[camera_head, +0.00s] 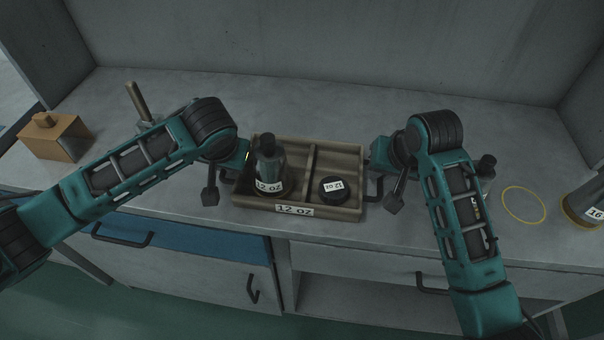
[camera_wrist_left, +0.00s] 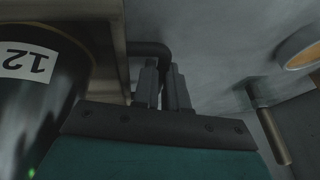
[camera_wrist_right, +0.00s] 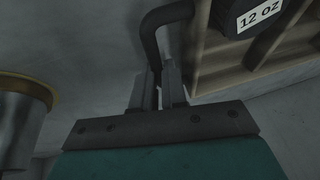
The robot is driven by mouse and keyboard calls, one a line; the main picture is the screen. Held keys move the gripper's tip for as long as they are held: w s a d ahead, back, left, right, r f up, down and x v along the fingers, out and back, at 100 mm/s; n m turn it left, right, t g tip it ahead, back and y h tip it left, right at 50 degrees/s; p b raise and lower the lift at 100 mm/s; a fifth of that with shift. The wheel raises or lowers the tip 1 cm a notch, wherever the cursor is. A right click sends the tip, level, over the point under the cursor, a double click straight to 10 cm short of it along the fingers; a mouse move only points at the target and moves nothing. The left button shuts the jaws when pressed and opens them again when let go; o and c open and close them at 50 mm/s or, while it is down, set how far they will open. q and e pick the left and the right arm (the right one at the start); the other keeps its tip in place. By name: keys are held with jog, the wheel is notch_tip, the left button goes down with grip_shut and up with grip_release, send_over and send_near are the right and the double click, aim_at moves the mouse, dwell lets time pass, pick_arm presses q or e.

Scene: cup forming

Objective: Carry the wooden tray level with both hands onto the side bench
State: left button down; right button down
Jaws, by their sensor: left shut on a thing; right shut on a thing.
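The wooden tray (camera_head: 300,206) sits at the middle of the grey counter and looks level. It holds a dark bottle (camera_head: 269,166) labelled 12 OZ in its left compartment and a black round piece (camera_head: 333,189) labelled 12 OZ in its right one. My left gripper (camera_wrist_left: 166,88) is shut on the tray's left handle (camera_wrist_left: 152,49). My right gripper (camera_wrist_right: 160,90) is shut on the tray's right handle (camera_wrist_right: 151,35). In the head view the arms partly hide both handles. I cannot tell whether the tray touches the counter.
A wooden block (camera_head: 55,138) with a knob stands at the far left, and a brown peg (camera_head: 137,101) stands behind my left arm. The counter behind the tray is clear.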

pick_arm(q)
jog(key=shift+w+r, duration=0.15)
jog(key=shift+r, duration=0.05)
pick_arm(e)
jog(key=shift+w+r, duration=0.15)
jog(key=shift+r, duration=0.1)
